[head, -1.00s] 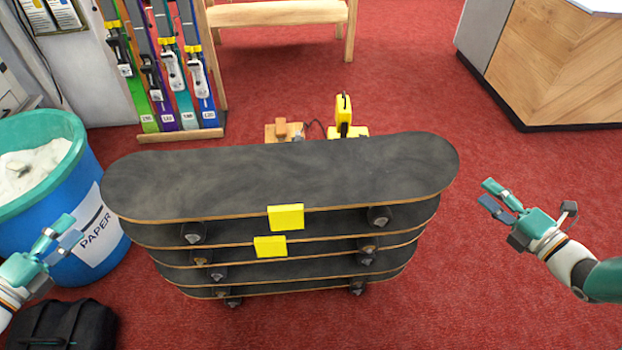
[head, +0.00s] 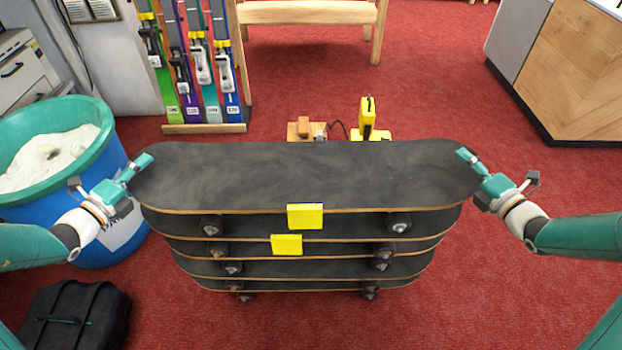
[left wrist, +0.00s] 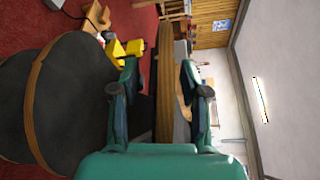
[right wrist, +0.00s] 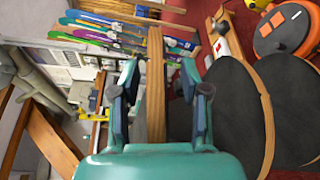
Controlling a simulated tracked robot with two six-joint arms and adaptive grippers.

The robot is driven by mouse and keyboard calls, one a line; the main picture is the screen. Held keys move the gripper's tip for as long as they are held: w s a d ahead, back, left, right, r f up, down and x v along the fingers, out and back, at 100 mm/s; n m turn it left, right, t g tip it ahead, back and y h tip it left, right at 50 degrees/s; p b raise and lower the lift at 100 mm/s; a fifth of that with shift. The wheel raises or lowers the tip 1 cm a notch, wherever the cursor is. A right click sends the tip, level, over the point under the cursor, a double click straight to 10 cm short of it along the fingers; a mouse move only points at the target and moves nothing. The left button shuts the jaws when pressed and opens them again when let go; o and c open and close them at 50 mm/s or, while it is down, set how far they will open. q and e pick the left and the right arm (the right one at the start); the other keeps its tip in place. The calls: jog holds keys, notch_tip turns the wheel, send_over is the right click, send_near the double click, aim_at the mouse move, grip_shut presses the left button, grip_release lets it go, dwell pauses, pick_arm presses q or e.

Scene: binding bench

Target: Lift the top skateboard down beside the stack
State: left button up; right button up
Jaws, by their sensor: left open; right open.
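The top skateboard (head: 300,175) lies flat, dark side up, on a stack of several similar boards (head: 330,268). A yellow tag (head: 305,216) is on its near edge, and another yellow tag (head: 287,244) is on the board below. My left gripper (head: 140,166) is open at the top board's left end. My right gripper (head: 470,162) is open at its right end. In the left wrist view, the board's wooden edge (left wrist: 165,75) shows between the open fingers (left wrist: 158,90). In the right wrist view, the edge (right wrist: 156,85) likewise shows between the open fingers (right wrist: 160,90). Contact cannot be told.
A blue bin with a teal rim (head: 112,130) stands close left of the stack, beneath my left arm. A black case (head: 75,318) lies at the near left. Yellow and wooden items (head: 367,120) sit behind the stack. Red carpet is open in front and right.

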pick_arm(q)
grip_shut()
pick_arm(e)
grip_shut()
pick_arm(q)
jog(key=shift+r, duration=0.2)
pick_arm(e)
jog(key=shift+r, duration=0.25)
